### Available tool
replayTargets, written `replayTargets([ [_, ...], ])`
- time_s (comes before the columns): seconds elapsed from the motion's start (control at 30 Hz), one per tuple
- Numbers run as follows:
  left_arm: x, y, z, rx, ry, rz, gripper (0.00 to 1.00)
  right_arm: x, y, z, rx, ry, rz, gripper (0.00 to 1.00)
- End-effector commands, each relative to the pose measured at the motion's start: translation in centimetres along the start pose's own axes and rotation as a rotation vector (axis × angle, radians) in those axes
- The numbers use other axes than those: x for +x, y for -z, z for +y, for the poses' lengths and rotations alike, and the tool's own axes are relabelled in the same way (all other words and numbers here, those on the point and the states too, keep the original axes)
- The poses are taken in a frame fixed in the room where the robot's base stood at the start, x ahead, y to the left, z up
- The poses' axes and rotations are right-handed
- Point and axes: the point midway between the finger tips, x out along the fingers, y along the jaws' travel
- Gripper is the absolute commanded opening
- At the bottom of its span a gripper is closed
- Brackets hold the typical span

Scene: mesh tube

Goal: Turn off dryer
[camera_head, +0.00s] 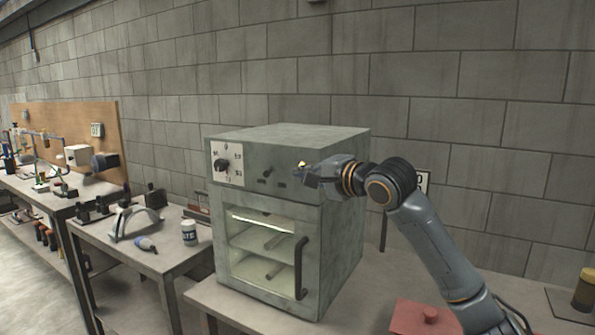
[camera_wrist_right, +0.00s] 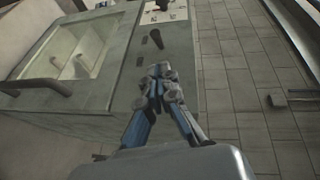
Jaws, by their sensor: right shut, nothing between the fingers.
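The dryer (camera_head: 340,240) is a grey-green box on a table, with a lit window in its closed door and a dark vertical handle (camera_head: 301,267). A white dial plate with a black knob (camera_head: 221,165) is at the upper left of its front. A small black switch (camera_head: 267,172) sits right of the plate; it also shows in the right wrist view as a dark lever (camera_wrist_right: 156,39). My right gripper (camera_head: 303,176) is shut and empty in front of the panel's right part, to the right of the switch. The right wrist view shows its fingertips (camera_wrist_right: 160,72) together, apart from the lever. My left gripper is not in view.
A side table to the left holds a white jar (camera_head: 189,232) and a curved metal tool (camera_head: 136,221). A block wall stands behind the dryer.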

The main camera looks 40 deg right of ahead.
Motion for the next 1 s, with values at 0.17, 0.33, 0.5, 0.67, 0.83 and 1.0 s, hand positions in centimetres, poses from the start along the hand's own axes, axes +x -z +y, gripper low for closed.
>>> replayTargets([
  [0.17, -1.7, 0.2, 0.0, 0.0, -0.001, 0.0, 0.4, 3.4, 0.0, -0.4, 0.002, -0.001, -0.001, 0.0],
  [0.33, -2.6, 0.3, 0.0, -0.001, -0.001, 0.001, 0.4, 6.2, 0.0, -0.3, 0.001, -0.001, -0.001, 0.0],
  [0.5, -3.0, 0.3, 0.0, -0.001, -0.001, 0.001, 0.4, 7.8, 0.0, -0.2, 0.0, 0.0, -0.001, 0.0],
  [0.67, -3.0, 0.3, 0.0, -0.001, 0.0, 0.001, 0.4, 8.2, 0.0, 0.0, -0.002, 0.0, 0.0, 0.0],
  [0.83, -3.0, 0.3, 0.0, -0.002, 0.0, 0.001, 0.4, 8.2, 0.0, 0.0, -0.002, 0.0, 0.0, 0.0],
  [1.0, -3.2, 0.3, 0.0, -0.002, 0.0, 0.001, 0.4, 8.3, -0.3, -0.1, -0.001, 0.0, 0.0, 0.0],
])
